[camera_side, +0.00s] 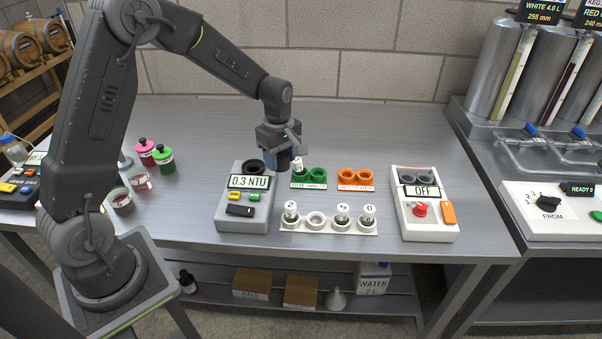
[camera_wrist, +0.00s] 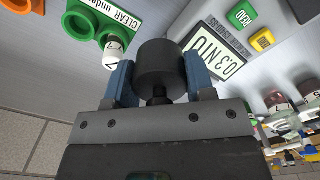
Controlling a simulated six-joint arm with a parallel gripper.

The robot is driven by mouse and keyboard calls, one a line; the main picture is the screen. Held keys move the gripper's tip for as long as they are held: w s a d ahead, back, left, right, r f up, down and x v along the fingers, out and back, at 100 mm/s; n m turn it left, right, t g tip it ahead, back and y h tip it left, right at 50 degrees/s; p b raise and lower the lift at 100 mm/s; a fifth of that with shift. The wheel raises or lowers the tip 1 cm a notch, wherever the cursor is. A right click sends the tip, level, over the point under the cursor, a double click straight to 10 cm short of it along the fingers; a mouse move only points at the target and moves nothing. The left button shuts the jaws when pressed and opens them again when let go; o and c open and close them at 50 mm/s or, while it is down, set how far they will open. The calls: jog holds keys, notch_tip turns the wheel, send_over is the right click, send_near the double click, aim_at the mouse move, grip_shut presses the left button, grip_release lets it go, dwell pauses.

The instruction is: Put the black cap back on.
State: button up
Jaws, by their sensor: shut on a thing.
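My gripper (camera_side: 284,162) hangs just right of the meter's back end, above the bench. In the wrist view its two blue fingers are shut on the black cap (camera_wrist: 162,68), a dark cylinder with a narrower stem. The fingers mostly hide the cap in the side view. The grey meter (camera_side: 232,212) reads 0.3 NTU and has a dark round well (camera_side: 253,166) at its back; the cap is apart from it, to its right. In the wrist view the meter's display (camera_wrist: 222,60) is at the upper right, and the well cannot be made out.
A green rack (camera_side: 318,174) close by holds one white-topped vial (camera_side: 297,165). An orange rack (camera_side: 355,176) is empty. A white rack (camera_side: 300,228) in front holds numbered vials and one empty hole. A white box (camera_side: 430,232) reading OFF stands right. Bottles and beakers stand left.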

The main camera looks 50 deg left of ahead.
jog(key=s+a, duration=0.3)
jog(key=a, duration=0.5)
jog(key=shift+a+r, duration=0.2)
jog(key=shift+r, duration=0.1)
jog(key=shift+f, duration=2.15)
dwell(2.7)
jog(key=o, duration=1.4)
jog(key=shift+r, duration=0.1)
jog(key=shift+r, duration=2.95)
